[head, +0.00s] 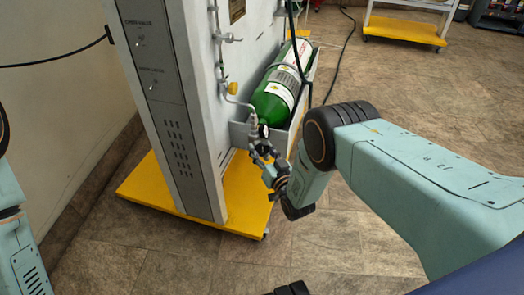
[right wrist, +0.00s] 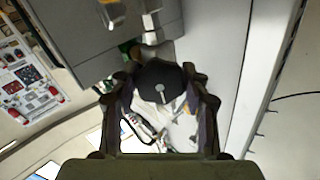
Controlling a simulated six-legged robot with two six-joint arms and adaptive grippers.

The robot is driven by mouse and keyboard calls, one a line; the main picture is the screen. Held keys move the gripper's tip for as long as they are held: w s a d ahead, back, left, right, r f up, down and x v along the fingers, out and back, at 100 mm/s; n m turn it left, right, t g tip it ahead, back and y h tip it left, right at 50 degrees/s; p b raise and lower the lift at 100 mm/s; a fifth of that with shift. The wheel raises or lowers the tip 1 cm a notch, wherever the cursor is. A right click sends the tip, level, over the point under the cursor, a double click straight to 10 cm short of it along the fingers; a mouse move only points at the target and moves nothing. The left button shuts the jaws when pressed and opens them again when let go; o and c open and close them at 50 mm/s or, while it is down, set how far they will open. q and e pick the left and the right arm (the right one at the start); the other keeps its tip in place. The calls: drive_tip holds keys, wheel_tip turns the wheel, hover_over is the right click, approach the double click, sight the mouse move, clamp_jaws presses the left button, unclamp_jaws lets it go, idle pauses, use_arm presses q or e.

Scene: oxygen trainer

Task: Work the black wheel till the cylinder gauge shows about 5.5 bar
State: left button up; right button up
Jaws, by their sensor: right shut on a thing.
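My right gripper (head: 262,153) is at the valve end of the green cylinder (head: 276,96), low on the cabinet's right side. In the right wrist view the black wheel (right wrist: 158,76) sits between the two fingers of this gripper (right wrist: 160,90), which is shut on it. The wheel's face shows a light slot-like mark. In the head view the wheel is too small and covered to make out clearly. I cannot make out the cylinder gauge's needle or reading in either view. Of my left arm only a link shows at the left edge; its gripper is out of view.
The tall grey cabinet (head: 160,90) stands on a yellow base (head: 245,195) beside the gripper. A thin pipe runs down its side to the cylinder valve. A black cable lies on the floor behind. Another yellow-based unit (head: 405,30) stands at the back. The tiled floor at the front is clear.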

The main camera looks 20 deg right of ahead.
drive_tip(key=shift+n, duration=2.9)
drive_tip(key=o, duration=1.2)
drive_tip(key=shift+c, duration=0.2)
drive_tip(key=s+d, duration=0.1)
drive_tip(key=s, duration=1.1)
drive_tip(key=shift+d, duration=0.35)
